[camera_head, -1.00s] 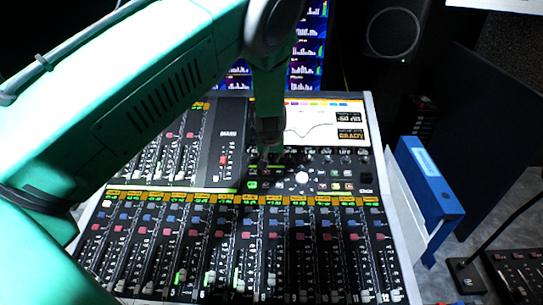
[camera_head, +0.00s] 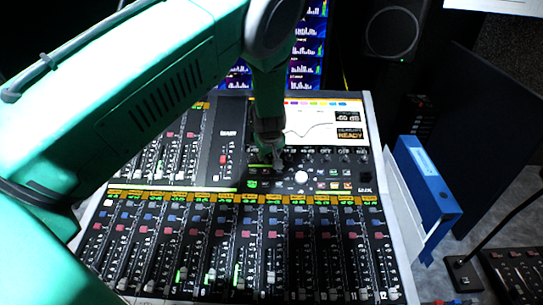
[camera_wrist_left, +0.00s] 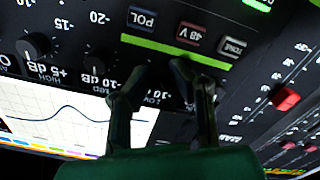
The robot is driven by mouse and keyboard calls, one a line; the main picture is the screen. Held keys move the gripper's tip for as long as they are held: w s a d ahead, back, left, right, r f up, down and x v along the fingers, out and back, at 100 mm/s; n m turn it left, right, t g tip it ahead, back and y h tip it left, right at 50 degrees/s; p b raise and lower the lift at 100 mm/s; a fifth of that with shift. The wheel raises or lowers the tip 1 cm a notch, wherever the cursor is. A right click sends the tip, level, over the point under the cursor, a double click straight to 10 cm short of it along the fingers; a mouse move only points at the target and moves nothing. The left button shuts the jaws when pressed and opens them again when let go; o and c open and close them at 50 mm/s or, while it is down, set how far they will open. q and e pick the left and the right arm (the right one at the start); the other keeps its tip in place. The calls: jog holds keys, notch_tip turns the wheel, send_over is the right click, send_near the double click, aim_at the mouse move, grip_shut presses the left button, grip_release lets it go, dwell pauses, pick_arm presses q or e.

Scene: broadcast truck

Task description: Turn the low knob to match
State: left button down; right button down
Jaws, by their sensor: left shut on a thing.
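The mixing console (camera_head: 365,190) fills the middle of the head view. My left gripper (camera_head: 277,164) reaches down from above to the row of dark knobs under the console's screen. In the left wrist view my left gripper (camera_wrist_left: 160,74) has its two dark fingers close around the low knob, beside the "LOW" lettering. The knob is dark and mostly hidden between the fingers, so its pointer cannot be read. The screen (camera_head: 310,125) shows a curve with a dip, and a dark side panel (camera_head: 349,127) with "dB" and "READY" text. My right gripper is not in view.
Other dark knobs stand close by, one (camera_wrist_left: 33,46) in the wrist view. A white round knob (camera_head: 301,177) sits just right of my gripper. Rows of faders (camera_head: 240,250) fill the front. A blue binder (camera_head: 428,185) stands at the right.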

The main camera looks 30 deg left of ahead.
pick_arm(q)
jog(key=shift+w+a+r, duration=0.25)
jog(key=shift+w+r, duration=0.15)
jog(key=c, duration=1.4)
grip_release()
jog(key=shift+c, duration=0.2)
jog(key=shift+s+f, duration=0.15)
jog(key=shift+s+d, duration=0.1)
jog(key=v, duration=1.1)
jog(key=shift+d+r, duration=0.15)
jog(key=shift+r, duration=0.2)
jog(key=shift+s, duration=0.1)
